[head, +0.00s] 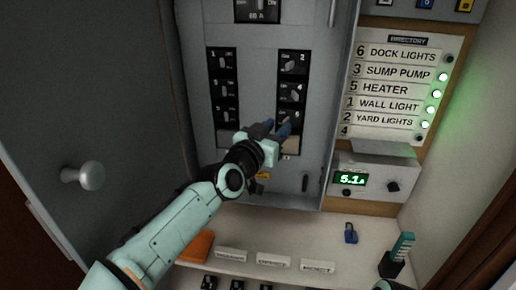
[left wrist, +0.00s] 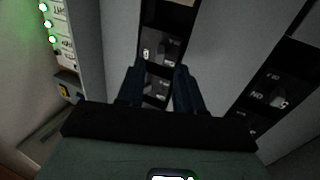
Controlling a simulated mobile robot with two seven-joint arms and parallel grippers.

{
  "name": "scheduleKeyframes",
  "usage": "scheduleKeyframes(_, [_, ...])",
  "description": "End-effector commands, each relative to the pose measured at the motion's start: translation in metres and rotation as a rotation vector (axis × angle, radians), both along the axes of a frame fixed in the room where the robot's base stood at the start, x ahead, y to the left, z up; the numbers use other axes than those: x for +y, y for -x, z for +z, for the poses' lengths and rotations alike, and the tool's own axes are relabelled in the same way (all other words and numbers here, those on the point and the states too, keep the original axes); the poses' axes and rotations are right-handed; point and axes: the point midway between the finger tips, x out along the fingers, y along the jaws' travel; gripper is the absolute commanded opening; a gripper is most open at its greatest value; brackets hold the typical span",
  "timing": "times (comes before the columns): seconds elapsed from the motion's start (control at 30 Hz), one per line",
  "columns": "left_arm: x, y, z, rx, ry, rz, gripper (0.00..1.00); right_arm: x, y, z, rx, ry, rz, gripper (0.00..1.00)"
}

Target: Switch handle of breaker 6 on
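The breaker panel (head: 232,172) has two columns of black breakers, odd numbers on the left and even on the right. Breaker 6 (head: 294,115) is the lowest in the right column, partly covered by my left gripper (head: 273,129). Its handle position cannot be read. In the left wrist view my left gripper (left wrist: 158,88) has its two dark fingers apart, with nothing held between them. Breaker switches (left wrist: 160,48) show between and beyond the fingertips; contact cannot be told. The lamp (head: 449,59) beside "6 DOCK LIGHTS" is dark.
Breakers 2 (head: 293,63) and 4 (head: 291,92) sit just above. The open cabinet door (head: 85,110) stands at left. A meter (head: 352,180) reads about 5.1. A shelf below holds a blue padlock (head: 350,234), labels and a teal-topped item (head: 403,246).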

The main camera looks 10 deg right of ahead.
Motion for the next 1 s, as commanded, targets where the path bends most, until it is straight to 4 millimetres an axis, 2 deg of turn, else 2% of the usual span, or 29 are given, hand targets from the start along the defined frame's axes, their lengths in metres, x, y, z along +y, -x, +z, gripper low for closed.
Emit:
scheduleKeyframes(0.3, [0.043,0.054,-0.001,-0.002,0.001,0.003,0.36,0.0,-0.007,-0.018,-0.027,0.004,-0.005,0.33])
scheduleKeyframes(0.5, [0.058,0.075,-0.001,-0.002,0.001,0.002,0.36,0.0,-0.01,-0.023,-0.036,0.004,-0.008,0.33])
scheduleKeyframes(1.0, [0.062,0.082,0.0,-0.001,0.002,0.001,0.36,0.0,-0.011,-0.024,-0.04,0.006,-0.008,0.33])
